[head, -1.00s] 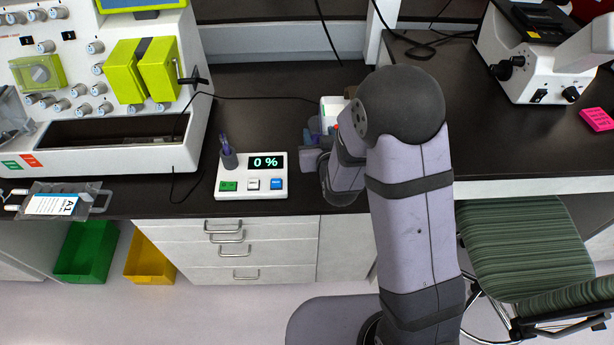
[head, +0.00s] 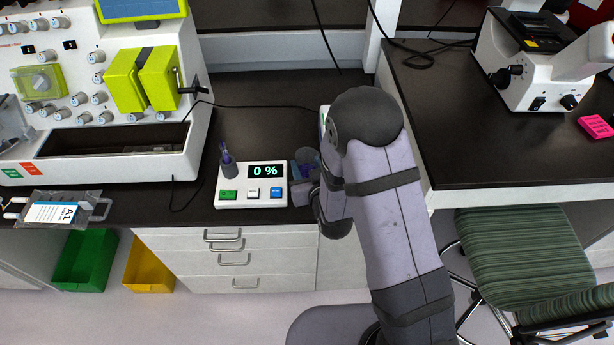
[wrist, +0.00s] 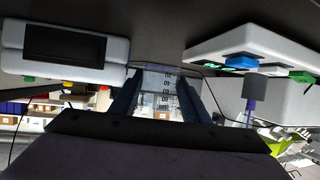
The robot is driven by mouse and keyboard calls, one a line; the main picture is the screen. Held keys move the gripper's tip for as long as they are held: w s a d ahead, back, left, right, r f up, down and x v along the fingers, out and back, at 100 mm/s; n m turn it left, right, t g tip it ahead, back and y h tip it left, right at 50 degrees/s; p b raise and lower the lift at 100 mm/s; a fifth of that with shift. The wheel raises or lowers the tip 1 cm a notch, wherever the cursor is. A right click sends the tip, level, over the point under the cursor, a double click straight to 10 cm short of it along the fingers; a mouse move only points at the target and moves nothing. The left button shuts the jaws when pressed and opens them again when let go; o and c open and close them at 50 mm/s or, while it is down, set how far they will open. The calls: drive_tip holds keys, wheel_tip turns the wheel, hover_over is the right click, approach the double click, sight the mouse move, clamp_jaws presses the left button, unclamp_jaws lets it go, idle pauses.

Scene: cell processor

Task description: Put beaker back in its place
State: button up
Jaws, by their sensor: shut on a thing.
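The beaker (wrist: 158,92) is clear with printed graduation marks. In the wrist view it sits between the two dark fingers of my gripper (wrist: 165,100), which is shut on it. In the head view the bluish beaker (head: 307,156) shows just right of the white device with the "0 %" display (head: 252,196), and my gripper (head: 303,184) is beside that device's right edge. My arm hides part of the gripper. I cannot tell whether the beaker touches the bench.
A purple-tipped tool in a grey holder (head: 228,160) stands on the device's left side. A second white device with a dark screen (wrist: 65,45) is partly hidden behind my arm in the head view. The large processor (head: 100,90) stands at left. Dark bench (head: 265,95) behind is mostly clear, crossed by a cable.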

drive_tip(key=shift+f, duration=0.35)
drive_tip(key=shift+f, duration=0.1)
drive_tip(key=shift+f, duration=1.95)
drive_tip(key=shift+f, duration=0.1)
drive_tip(key=shift+f, duration=0.15)
drive_tip(key=o, duration=1.2)
